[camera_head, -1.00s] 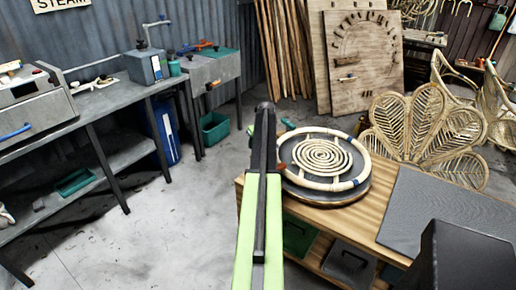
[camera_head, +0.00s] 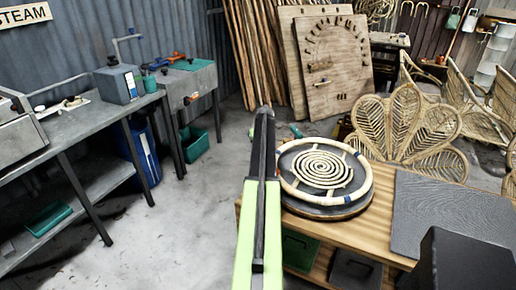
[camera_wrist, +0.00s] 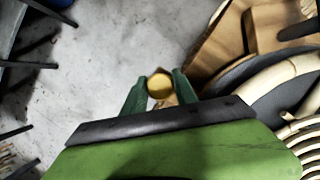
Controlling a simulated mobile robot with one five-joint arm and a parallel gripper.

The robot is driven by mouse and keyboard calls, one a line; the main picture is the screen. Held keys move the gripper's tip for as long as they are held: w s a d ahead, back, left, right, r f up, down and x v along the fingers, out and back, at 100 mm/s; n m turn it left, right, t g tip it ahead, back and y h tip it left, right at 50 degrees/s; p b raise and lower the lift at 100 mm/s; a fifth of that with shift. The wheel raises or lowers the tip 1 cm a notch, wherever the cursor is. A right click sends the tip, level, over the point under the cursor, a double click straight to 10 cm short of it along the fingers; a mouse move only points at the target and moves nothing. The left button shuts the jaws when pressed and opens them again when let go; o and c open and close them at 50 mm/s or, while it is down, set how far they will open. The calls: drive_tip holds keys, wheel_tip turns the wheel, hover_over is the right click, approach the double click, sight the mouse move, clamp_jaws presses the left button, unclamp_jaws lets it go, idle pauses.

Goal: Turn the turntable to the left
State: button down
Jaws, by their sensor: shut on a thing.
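The turntable (camera_head: 328,213) is a round dark disc on a wooden base, on the wooden bench. On it lie a pale rattan ring (camera_head: 368,178) with blue bands and a rattan spiral (camera_head: 322,169). In the wrist view the turntable (camera_wrist: 262,72) shows at the right, partly cut off. My gripper (camera_wrist: 160,82) has green fingers shut on a round yellowish knob (camera_wrist: 160,88) beside the turntable's rim. How the knob joins the turntable is hidden. In the head view my arm stands left of the turntable and hides the fingers.
The wooden bench (camera_head: 381,225) also bears a dark grey mat (camera_head: 455,215) to the right of the turntable. A grey workbench (camera_head: 85,125) runs along the left wall. Rattan chair backs (camera_head: 405,125) stand behind. The floor (camera_head: 195,215) left of my arm is clear.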

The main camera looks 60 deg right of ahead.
drive_tip(key=shift+w+d+r, duration=0.1)
drive_tip(key=shift+w+d, duration=0.1)
drive_tip(key=shift+w, duration=0.1)
drive_tip(key=shift+s+d, duration=0.1)
drive_tip(key=shift+s, duration=0.05)
drive_tip(key=c, duration=1)
unclamp_jaws()
drive_tip(key=shift+o, duration=0.2)
drive_tip(key=shift+s, duration=0.15)
drive_tip(key=p+v, duration=1.6)
drive_tip(key=v, duration=0.1)
drive_tip(key=shift+a, duration=0.25)
